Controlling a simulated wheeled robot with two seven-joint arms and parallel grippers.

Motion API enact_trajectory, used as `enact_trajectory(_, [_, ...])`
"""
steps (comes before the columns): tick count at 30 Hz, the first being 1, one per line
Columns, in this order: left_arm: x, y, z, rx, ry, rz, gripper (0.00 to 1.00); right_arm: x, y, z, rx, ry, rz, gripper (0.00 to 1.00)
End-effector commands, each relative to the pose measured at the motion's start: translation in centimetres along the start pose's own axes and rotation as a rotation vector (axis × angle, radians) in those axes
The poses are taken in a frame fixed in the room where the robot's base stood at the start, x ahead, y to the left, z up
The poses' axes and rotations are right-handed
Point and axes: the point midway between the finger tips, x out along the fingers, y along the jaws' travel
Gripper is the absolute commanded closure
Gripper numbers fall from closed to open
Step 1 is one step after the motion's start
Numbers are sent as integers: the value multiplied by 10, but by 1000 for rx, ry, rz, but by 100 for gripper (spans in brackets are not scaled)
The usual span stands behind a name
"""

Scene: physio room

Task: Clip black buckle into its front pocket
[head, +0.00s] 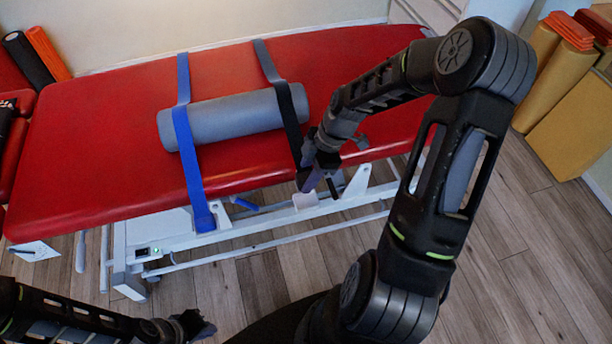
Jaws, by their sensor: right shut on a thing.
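The black strap (286,103) runs over the grey roll (236,116) and down the front side of the red table (95,143). My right gripper (318,180) is at the lower end of this strap, by the table's front edge, shut on what appears to be the black buckle. The buckle is mostly hidden by the dark fingers. A pale bracket (305,201), which may be the front pocket, shows on the frame just below the gripper. My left gripper (198,326) is low at the bottom edge, away from the table; its finger opening is unclear.
A blue strap (187,140) also crosses the roll and ends at the front frame rail (165,233), left of the black one. Tan and orange blocks (567,100) stand at the right.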

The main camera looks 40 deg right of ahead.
Motion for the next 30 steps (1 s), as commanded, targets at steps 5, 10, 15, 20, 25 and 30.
enact_trajectory(5, [1,0,0,0,0,0,100,1,0,0,0,0,1,100])
enact_trajectory(10, [6,-2,0,0,0,0,100,7,0,2,0,0,0,100])
enact_trajectory(15, [16,-6,0,0,1,0,100,20,0,8,1,0,0,100])
enact_trajectory(20, [28,-11,0,0,2,0,100,36,0,14,1,0,-1,100])
enact_trajectory(25, [42,-16,0,1,2,0,100,53,0,22,1,0,1,100])
enact_trajectory(30, [53,-21,0,1,2,-1,100,68,0,28,0,0,1,100])
